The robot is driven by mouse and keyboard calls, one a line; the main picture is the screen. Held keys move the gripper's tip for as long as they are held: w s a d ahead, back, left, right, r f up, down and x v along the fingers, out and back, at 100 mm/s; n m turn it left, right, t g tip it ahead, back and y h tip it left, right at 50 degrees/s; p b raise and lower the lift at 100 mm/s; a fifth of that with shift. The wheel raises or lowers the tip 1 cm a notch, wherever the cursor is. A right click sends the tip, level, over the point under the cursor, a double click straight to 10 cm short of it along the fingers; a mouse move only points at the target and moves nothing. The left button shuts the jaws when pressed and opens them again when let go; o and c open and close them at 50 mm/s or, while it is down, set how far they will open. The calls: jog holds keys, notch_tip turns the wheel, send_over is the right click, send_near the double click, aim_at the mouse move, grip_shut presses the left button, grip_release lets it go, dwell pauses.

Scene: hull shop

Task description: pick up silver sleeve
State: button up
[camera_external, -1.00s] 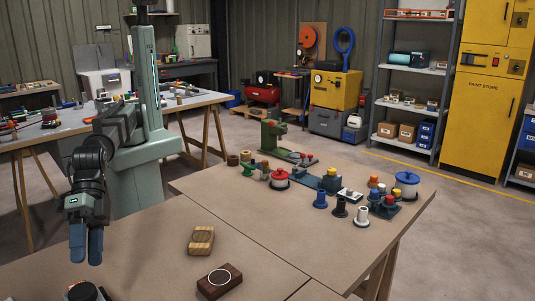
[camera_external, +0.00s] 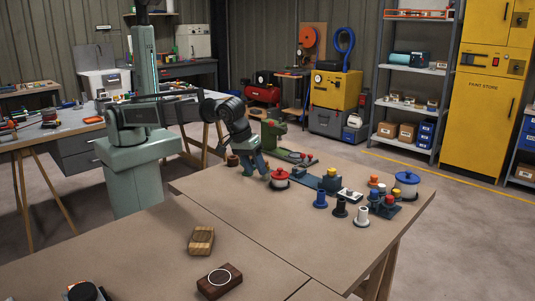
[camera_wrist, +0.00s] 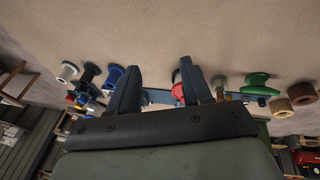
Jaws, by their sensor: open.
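My gripper (camera_external: 256,174) is open at the far left of the work table, beside the red-topped spool (camera_external: 279,179). In the wrist view my gripper (camera_wrist: 160,68) has its two fingers spread with nothing held between them. The red-topped spool (camera_wrist: 178,77) is partly behind the right finger there. A pale, whitish spool (camera_external: 361,216) stands near the table's right side, also visible in the wrist view (camera_wrist: 68,71).
Two wooden blocks (camera_external: 201,240) (camera_external: 219,281) lie at the front. The table's middle is clear.

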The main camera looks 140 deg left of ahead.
jog(key=s+a+r+n+g, duration=0.1)
jog(key=s+a+n+g, duration=0.45)
jog(key=s+a, duration=1.2)
jog(key=shift+n+t, duration=0.25)
jog(key=shift+n, duration=0.1)
jog(key=shift+a+x, duration=0.15)
jog(key=shift+x, duration=2)
jog(key=shift+a+x, duration=0.15)
jog(key=shift+x, duration=2.05)
jog(key=shift+a+x, duration=0.2)
jog(key=shift+x, duration=1.95)
jog(key=shift+w+r, duration=0.1)
jog(key=shift+w, duration=0.05)
jog(key=shift+c, duration=0.4)
grip_shut()
